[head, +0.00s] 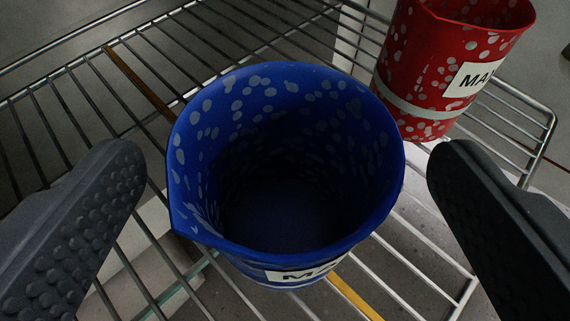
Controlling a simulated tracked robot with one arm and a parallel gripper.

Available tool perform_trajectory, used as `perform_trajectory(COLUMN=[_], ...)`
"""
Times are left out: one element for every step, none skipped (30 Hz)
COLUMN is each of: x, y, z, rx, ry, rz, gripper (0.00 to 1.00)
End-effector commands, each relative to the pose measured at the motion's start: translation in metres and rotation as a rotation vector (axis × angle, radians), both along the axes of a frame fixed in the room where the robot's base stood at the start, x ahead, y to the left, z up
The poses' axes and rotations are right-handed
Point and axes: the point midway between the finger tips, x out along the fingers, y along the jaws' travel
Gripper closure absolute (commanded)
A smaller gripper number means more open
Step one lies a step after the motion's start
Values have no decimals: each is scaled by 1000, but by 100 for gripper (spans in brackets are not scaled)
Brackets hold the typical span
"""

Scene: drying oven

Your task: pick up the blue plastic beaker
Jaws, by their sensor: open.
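The blue plastic beaker (350,110) stands upright on a wire rack in the middle of the head view. It has pale spots, a pouring lip at its lower left and a partly seen white label at its front. I look down into it, and its inside looks empty, though the bottom is dark. My gripper (290,180) is open, with one dark studded finger on the left of the beaker and one on the right. Gaps show between both fingers and the beaker in the picture. The beaker's base is hidden.
A red spotted beaker (428,60) with a white label stands on the rack at the upper right, close behind the blue one and near the right finger. The wire rack (68,95) is bare at the left. Its raised rim (549,125) runs along the right.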

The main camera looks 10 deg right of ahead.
Motion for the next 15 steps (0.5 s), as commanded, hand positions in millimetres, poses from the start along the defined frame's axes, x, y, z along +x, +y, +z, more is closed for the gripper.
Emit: perform_trajectory(x=[5,9,15,19,23,28,32,35,38,40,42,43,44,44,44], y=[-2,-3,-4,-5,-5,-6,-6,-7,-7,-8,-9,-9,-9,-9,-9], z=[-4,-6,-9,-11,-12,-13,-15,-16,-17,-18,-18,-18,-18,-18,-18], rx=[1,2,2,2,3,4,3,4,3,2,1,0,0,1,0], ry=[0,0,0,0,-1,-2,-2,-2,-1,0,0,0,0,0,0], rz=[-3,-4,-4,-4,-5,-5,-5,-4,-3,-3,-3,-2,-2,-1,-1], gripper=[13,13,13,13,13,13,13,13,13,13,13,13,13,13,13])
